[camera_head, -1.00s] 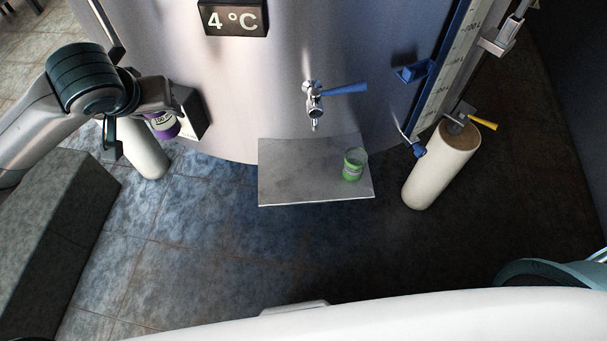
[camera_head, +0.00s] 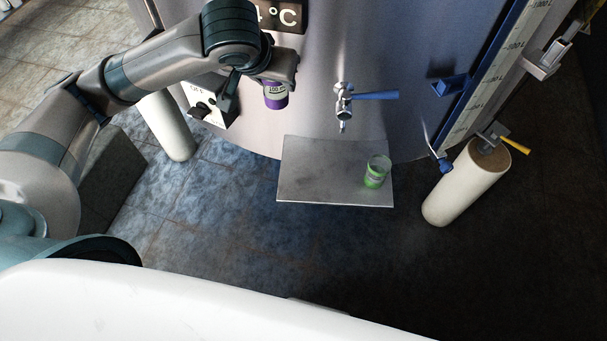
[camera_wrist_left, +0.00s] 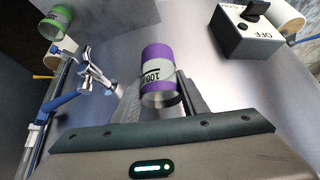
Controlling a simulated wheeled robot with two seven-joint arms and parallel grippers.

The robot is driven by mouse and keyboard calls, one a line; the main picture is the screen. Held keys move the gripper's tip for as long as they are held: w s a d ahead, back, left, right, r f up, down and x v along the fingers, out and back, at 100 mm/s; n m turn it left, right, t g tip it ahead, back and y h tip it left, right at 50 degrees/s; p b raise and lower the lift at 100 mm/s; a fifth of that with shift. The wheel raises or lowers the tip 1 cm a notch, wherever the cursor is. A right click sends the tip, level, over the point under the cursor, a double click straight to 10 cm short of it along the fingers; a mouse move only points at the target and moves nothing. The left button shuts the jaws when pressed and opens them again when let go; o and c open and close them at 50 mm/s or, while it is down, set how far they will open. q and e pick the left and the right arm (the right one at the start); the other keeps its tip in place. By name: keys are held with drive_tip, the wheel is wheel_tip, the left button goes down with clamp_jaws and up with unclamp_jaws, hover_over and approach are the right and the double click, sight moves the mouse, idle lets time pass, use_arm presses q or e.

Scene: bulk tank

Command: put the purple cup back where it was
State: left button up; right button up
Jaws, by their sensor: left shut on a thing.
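The purple cup (camera_head: 276,95) has a pale label band with dark marks. My left gripper (camera_head: 272,84) is shut on it and holds it in the air in front of the tank, left of the tap and above the level of the metal shelf. In the left wrist view the purple cup (camera_wrist_left: 158,72) sits between the two fingers of my left gripper (camera_wrist_left: 160,98). The metal shelf (camera_head: 320,178) has a green cup (camera_head: 376,172) standing on its right part; the rest of it is bare. My right gripper is not in view.
A tap (camera_head: 343,98) with a blue lever juts from the tank (camera_head: 330,40) above the shelf. A switch box (camera_head: 213,108) is on the tank's left side. Pale tank legs (camera_head: 168,127) stand left and right (camera_head: 465,182). The floor before the shelf is clear.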

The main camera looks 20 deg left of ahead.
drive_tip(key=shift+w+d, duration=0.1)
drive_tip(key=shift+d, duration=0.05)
